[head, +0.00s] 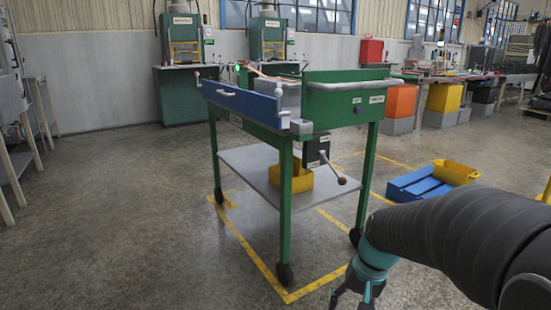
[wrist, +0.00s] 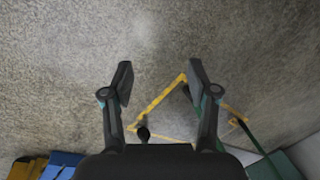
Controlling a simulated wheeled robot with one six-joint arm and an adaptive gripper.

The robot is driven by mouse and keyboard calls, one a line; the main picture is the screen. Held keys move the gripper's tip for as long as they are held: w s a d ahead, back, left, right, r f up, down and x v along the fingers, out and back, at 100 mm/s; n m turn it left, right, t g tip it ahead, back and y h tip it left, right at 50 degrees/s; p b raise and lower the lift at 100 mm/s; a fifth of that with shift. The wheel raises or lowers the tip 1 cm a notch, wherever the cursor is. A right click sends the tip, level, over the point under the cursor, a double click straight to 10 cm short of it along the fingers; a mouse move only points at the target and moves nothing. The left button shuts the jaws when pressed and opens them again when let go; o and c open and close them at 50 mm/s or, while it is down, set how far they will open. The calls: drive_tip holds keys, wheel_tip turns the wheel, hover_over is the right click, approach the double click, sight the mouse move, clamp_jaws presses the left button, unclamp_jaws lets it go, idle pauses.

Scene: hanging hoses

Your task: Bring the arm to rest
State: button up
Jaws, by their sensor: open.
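My gripper (head: 352,294) shows at the bottom of the head view, low and to the right of the green cart, with its lower end cut off by the frame edge. In the wrist view my gripper (wrist: 160,84) has its two fingers spread wide apart. My arm reaches in from the right edge of the head view.
A green wheeled cart (head: 284,210) with a blue front panel (head: 240,102) stands ahead, inside yellow floor lines. A blue bin (head: 415,187) and a yellow bin (head: 456,172) lie on the floor to its right. Floor at left is clear.

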drive_tip(key=s+r+n+t+h+p, duration=0.2)
drive_tip(key=s+r+n+t+p, duration=0.1)
drive_tip(key=s+r, duration=1.1)
drive_tip(key=shift+a+r+t+p, duration=0.15)
drive_tip(key=shift+r+t+p, duration=0.15)
drive_tip(key=shift+t+p, duration=0.55)
drive_tip(key=shift+s, duration=0.1)
